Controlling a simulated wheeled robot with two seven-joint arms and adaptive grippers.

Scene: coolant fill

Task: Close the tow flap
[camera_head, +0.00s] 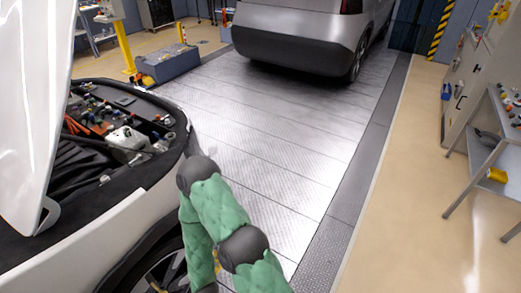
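I cannot make out a tow flap in this view. A white car (110,238) with its hood (33,110) raised stands at the left, and its engine bay shows. One of my arms, in a green padded sleeve, rises from the bottom edge beside the car's front corner and bends back down. The hand end of this arm is out of sight at or below the bottom edge. Neither of my grippers shows, so their hold cannot be seen.
A silver vehicle (300,45) stands at the back on the metal floor plates (290,140). A grey box (168,64) and a yellow post (123,45) stand at the back left. A workbench (490,150) stands at the right. The floor between is clear.

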